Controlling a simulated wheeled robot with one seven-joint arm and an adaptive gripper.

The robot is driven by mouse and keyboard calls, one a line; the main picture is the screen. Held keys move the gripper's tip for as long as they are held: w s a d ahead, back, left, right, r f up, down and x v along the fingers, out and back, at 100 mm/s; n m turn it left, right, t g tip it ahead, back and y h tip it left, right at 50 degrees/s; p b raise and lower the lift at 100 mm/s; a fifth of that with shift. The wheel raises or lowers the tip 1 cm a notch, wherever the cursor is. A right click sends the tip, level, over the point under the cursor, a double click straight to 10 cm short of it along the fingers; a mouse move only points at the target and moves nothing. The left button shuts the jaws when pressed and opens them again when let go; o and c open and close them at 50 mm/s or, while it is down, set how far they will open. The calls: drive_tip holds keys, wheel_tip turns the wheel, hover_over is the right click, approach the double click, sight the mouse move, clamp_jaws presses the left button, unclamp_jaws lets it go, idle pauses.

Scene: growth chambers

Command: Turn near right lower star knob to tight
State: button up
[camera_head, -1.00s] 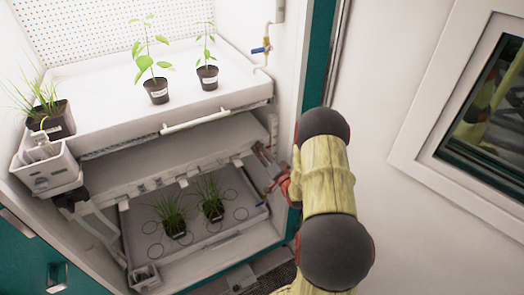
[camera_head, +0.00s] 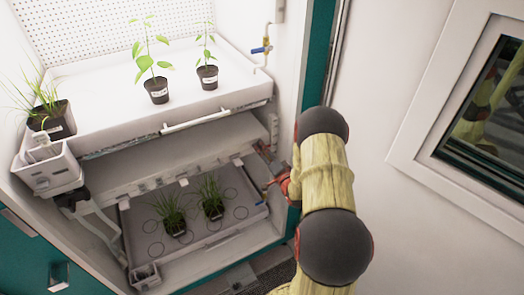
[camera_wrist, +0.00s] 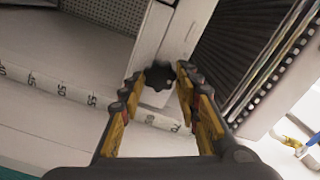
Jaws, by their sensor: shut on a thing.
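The near right lower star knob (camera_wrist: 160,75) is a small black lobed knob on a white upright in the wrist view. My gripper (camera_wrist: 163,80) has its two dark fingertips on either side of the knob, closed on its sides. In the head view my gripper (camera_head: 270,160) reaches into the right side of the growth chamber, just below the upper shelf. There the knob is hidden or too small to make out.
A scale strip (camera_wrist: 65,88) with numbers runs along a white rail. The lower tray (camera_head: 150,240) holds two grassy pots. The upper tray (camera_head: 110,85) holds potted seedlings. A blue-handled valve (camera_head: 261,50) is on the right wall. Another blue valve (camera_wrist: 303,147) lies right of my gripper.

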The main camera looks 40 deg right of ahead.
drive_tip(key=o, duration=1.1)
drive_tip(key=shift+o, duration=0.3)
drive_tip(key=shift+s, duration=0.1)
drive_tip(key=v, duration=1.1)
drive_tip(key=shift+s+a, duration=0.2)
drive_tip(key=shift+s, duration=0.2)
